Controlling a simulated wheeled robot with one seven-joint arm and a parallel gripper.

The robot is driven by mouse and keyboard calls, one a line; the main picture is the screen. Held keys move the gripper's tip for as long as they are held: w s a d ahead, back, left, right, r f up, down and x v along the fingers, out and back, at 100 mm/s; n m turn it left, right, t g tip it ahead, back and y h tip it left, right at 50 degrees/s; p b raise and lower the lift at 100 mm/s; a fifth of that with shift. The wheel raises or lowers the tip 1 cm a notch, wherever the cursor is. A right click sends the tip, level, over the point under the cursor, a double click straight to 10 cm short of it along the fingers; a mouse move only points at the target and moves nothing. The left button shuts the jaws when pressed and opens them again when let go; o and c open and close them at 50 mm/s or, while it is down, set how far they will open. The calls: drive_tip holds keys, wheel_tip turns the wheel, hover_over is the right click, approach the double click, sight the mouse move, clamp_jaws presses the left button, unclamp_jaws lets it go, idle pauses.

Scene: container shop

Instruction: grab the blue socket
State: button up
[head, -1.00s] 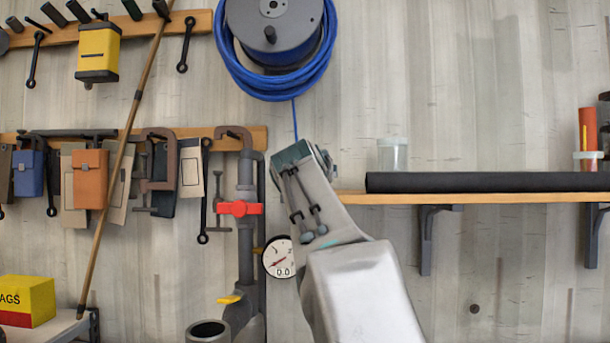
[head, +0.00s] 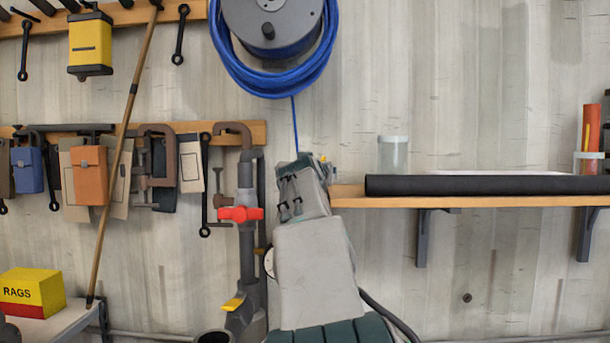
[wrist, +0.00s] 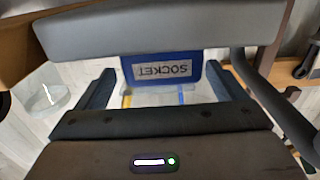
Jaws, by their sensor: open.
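A blue flat piece with a pale label reading SOCKET upside down (wrist: 163,69) shows in the wrist view, ahead of my gripper. My gripper (wrist: 160,84) is open, with one dark finger on each side of the blue socket piece. I cannot tell whether either finger touches it. In the head view my arm reaches up towards the left end of the wooden shelf, and its own links hide the fingers. I cannot make out the labelled blue piece in the head view.
A wooden shelf (head: 450,202) holds a black roll (head: 480,185) and a clear jar (head: 393,155). A blue cable reel (head: 270,60) hangs above my arm. A grey pipe with a red valve handle (head: 240,214) stands close on the left. Bare wall lies below the shelf.

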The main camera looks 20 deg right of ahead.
drive_tip(key=shift+w+d+p, duration=0.3)
drive_tip(key=shift+w+p, duration=0.15)
drive_tip(key=shift+w, duration=0.2)
clamp_jaws()
drive_tip(key=shift+r, duration=0.1)
drive_tip(key=shift+r, duration=0.1)
drive_tip(key=shift+r, duration=0.5)
wheel_tip(320, 180, up, 3)
drive_tip(key=shift+d+f, duration=0.1)
drive_tip(key=s+d+r, duration=0.6)
drive_tip(key=d+r, duration=0.1)
drive_tip(key=d, duration=0.2)
drive_tip(key=shift+d, duration=0.3)
